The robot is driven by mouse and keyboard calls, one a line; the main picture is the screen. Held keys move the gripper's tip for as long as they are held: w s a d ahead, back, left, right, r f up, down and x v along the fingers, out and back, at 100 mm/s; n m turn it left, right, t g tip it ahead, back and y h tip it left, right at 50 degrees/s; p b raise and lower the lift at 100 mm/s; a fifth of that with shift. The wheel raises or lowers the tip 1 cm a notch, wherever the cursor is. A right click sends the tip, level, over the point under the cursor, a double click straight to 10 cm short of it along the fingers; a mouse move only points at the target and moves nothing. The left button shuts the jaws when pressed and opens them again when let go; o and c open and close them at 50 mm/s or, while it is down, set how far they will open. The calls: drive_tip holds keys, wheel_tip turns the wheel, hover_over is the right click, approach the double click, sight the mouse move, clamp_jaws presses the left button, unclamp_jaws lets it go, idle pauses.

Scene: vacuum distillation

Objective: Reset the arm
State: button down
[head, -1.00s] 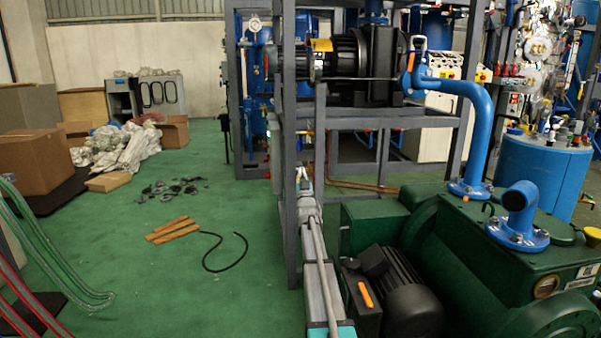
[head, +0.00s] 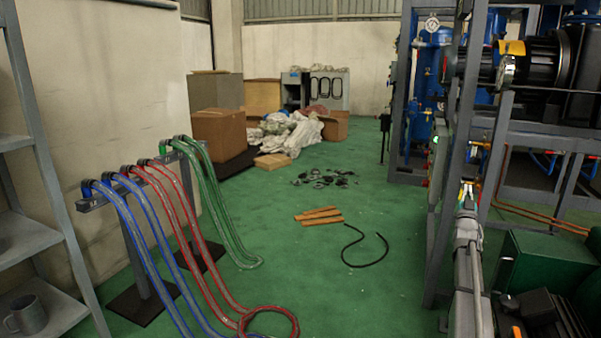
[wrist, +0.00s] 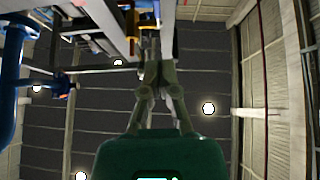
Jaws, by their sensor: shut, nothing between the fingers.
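My gripper (wrist: 160,72) shows in the wrist view, its fingers together with nothing between them. It points up toward the dark ceiling, with its green body at the bottom of the picture. In the head view, grey links that look like my arm stand upright at the lower right beside the rig's grey frame (head: 452,150). I cannot make out the fingers there. In the wrist view, beams and parts of the rig lie above and to the left of the fingers, and a blue pipe (wrist: 12,75) runs at the left edge.
Hose racks with blue, red and green hoses (head: 190,215) stand at the left, near a grey shelf (head: 45,310) holding a mug (head: 27,316). Cardboard boxes (head: 219,134) stand behind.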

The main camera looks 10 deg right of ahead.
drive_tip(key=s+a+f+n+g+y+p, duration=0.1)
drive_tip(key=s+a+f+g+y, duration=0.2)
drive_tip(key=a+f, duration=0.5)
drive_tip(key=s+a+f+n+g+y+p, duration=0.1)
drive_tip(key=a+f+g+y, duration=0.25)
drive_tip(key=a, duration=0.95)
drive_tip(key=s+a+f+g+y, duration=0.2)
drive_tip(key=a+f+g, duration=0.2)
drive_tip(key=a+f, duration=0.45)
drive_tip(key=s+a+f+n+g+y+p, duration=0.2)
drive_tip(key=s+a+g, duration=0.4)
drive_tip(key=s+a, duration=0.65)
drive_tip(key=s+a+f+n+g+y+p, duration=0.15)
drive_tip(key=s+a+g, duration=0.35)
drive_tip(key=s+a, duration=0.8)
wheel_tip(320, 180, up, 36)
drive_tip(key=s+d+p, duration=0.2)
drive_tip(key=p, duration=3.4)
drive_tip(key=shift+s+d+r+p, duration=0.25)
drive_tip(key=shift+s+d+p, duration=0.05)
drive_tip(key=shift+s+p, duration=0.1)
